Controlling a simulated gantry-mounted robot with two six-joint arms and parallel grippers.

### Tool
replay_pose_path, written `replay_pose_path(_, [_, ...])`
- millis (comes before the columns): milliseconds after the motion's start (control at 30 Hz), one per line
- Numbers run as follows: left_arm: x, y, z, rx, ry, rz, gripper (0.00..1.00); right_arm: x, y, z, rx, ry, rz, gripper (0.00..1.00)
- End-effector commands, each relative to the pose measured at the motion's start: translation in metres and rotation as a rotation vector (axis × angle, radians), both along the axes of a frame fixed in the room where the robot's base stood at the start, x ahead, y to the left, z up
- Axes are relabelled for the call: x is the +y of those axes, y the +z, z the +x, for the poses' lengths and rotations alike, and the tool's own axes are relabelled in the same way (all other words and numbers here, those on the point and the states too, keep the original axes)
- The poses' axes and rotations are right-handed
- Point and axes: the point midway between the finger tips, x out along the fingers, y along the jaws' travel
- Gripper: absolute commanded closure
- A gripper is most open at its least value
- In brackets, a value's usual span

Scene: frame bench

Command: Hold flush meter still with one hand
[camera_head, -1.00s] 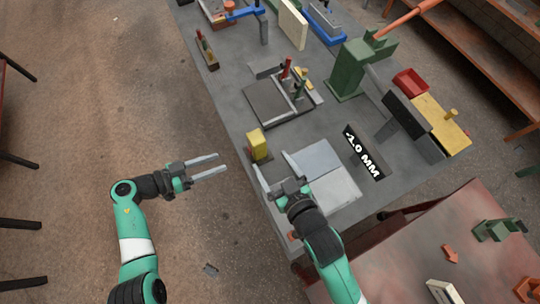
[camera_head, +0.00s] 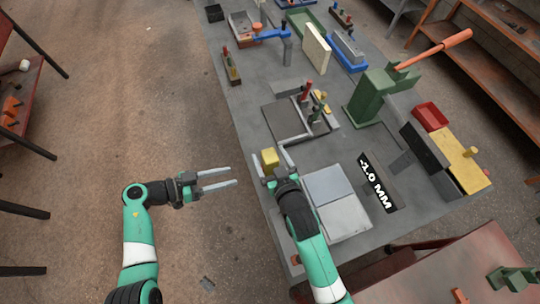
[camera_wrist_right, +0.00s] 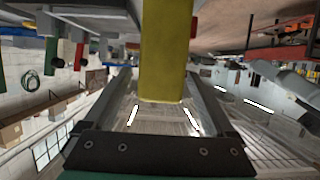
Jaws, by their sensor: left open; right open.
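A black panel reading "-1.0 MM" (camera_head: 377,183) lies on the grey bench beside two light plates (camera_head: 328,185). A yellow block (camera_head: 269,158) stands near the bench's left edge; I cannot tell whether the block or the panel is the flush meter. My right gripper (camera_head: 271,160) is open at the yellow block. In the right wrist view the yellow block (camera_wrist_right: 165,50) is between the two spread fingers, with gaps beside it. My left gripper (camera_head: 233,177) is open and empty, left of the bench over the floor.
A dark plate fixture (camera_head: 284,121) with red and green pegs stands beyond the yellow block. A green press (camera_head: 370,97) with an orange handle stands to the right. A red bin (camera_head: 430,117) lies behind a yellow-topped block (camera_head: 459,157).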

Motion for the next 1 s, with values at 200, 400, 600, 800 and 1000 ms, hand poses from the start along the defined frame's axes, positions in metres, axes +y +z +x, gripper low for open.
replay_pose_path(200, [0.0,0.0,0.0,0.0,0.0,0.0,0.5,-0.0001,-0.0001,-0.0002,0.001,0.0,0.0,0.44])
replay_pose_path(400, [0.0,0.0,0.0,0.0,0.0,0.0,0.5,0.0,-0.0002,-0.0004,0.001,0.0,0.0,0.8])
replay_pose_path(600, [0.0,0.0,0.0,0.0,0.0,0.0,0.5,-0.0001,-0.0002,-0.0004,0.001,0.0,0.0,1.0])
replay_pose_path(800, [0.0,0.0,0.0,0.0,0.0,0.0,0.5,-0.0001,-0.0002,-0.0004,0.001,0.0,0.0,1.0])
replay_pose_path(1000, [0.0,0.0,0.0,0.0,0.0,0.0,0.5,-0.0001,-0.0002,-0.0004,0.001,0.0,0.0,1.0])
